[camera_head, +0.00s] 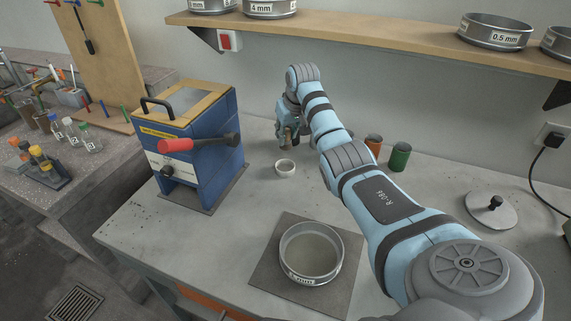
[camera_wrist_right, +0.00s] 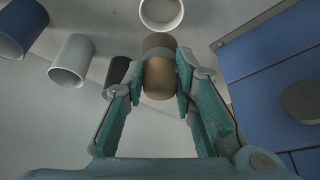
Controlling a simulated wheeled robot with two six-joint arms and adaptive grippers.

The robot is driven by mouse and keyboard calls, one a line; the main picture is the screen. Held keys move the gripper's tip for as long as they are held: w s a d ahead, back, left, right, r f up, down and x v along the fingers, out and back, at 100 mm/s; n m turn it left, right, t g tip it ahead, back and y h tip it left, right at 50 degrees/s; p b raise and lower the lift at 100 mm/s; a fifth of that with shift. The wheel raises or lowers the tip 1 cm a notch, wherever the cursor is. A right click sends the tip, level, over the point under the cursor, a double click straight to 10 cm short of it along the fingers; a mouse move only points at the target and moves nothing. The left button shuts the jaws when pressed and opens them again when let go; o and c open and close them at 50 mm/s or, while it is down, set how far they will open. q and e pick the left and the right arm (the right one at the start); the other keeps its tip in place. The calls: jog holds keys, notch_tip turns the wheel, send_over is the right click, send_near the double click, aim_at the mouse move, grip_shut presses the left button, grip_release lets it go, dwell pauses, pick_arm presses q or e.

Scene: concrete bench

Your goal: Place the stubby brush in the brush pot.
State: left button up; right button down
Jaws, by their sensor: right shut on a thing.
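My right gripper (camera_wrist_right: 160,75) is shut on a short brown cylinder with a grey band, which looks like the stubby brush (camera_wrist_right: 158,82). Its bristles cannot be made out. In the head view my right gripper (camera_head: 291,138) is at the back of the bench, right of the blue machine, and its fingertips are partly hidden. A small white round pot (camera_head: 285,168) stands on the bench just in front of it. A white open pot (camera_wrist_right: 161,14) shows at the top of the wrist view, just beyond the brush. I cannot tell which is the brush pot. My left gripper is out of view.
The blue machine (camera_head: 195,150) with a red-handled lever stands left. Orange (camera_head: 373,146) and green (camera_head: 400,156) cups stand right of my arm. Blue (camera_wrist_right: 20,28), pale (camera_wrist_right: 72,60) and dark (camera_wrist_right: 118,75) cups show in the wrist view. A sieve (camera_head: 311,253) is in front.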

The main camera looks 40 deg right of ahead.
jog(key=f, duration=0.5)
jog(key=f+b, duration=0.1)
jog(key=f, duration=0.4)
jog(key=shift+w, duration=0.2)
jog(key=shift+b, duration=0.3)
jog(key=c, duration=1.3)
grip_release()
jog(key=shift+s+r, duration=0.1)
jog(key=shift+r, duration=0.3)
jog(key=p+v, duration=0.3)
jog(key=v, duration=0.8)
jog(key=shift+a+r+p, duration=0.1)
jog(key=shift+r+p, duration=0.1)
jog(key=shift+p, duration=0.15)
jog(key=shift+s+f, duration=0.1)
